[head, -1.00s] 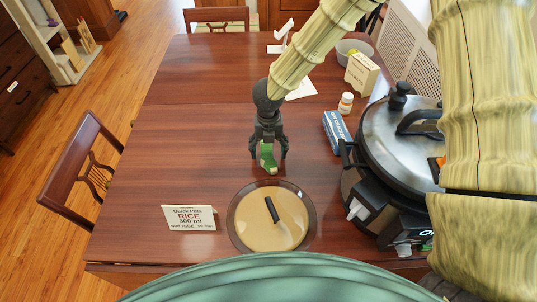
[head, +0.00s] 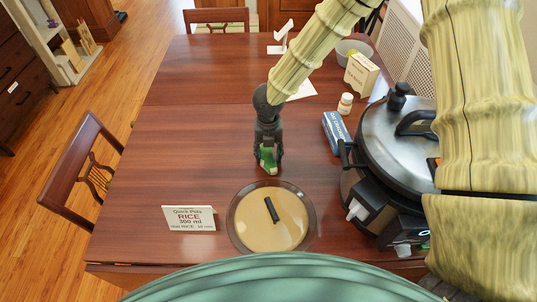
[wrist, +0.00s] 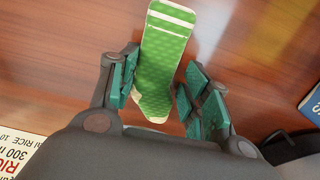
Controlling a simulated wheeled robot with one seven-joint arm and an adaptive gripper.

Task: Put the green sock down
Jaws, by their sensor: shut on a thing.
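The green sock (head: 267,158) with white bands is between the fingers of my gripper (head: 268,165), just behind the round plate in the head view. In the wrist view the sock (wrist: 163,62) extends out beyond the fingers of my gripper (wrist: 158,92), over the brown table top. My gripper is shut on the sock. I cannot tell whether the sock touches the table (head: 190,130).
A tan-filled round dish (head: 247,228) with a black object (head: 271,210) stands in front of the gripper. A rice sign (head: 188,218) is at left. A cooker (head: 385,150), a blue box (head: 337,133) and a bottle (head: 345,104) stand at right. The table's left middle is clear.

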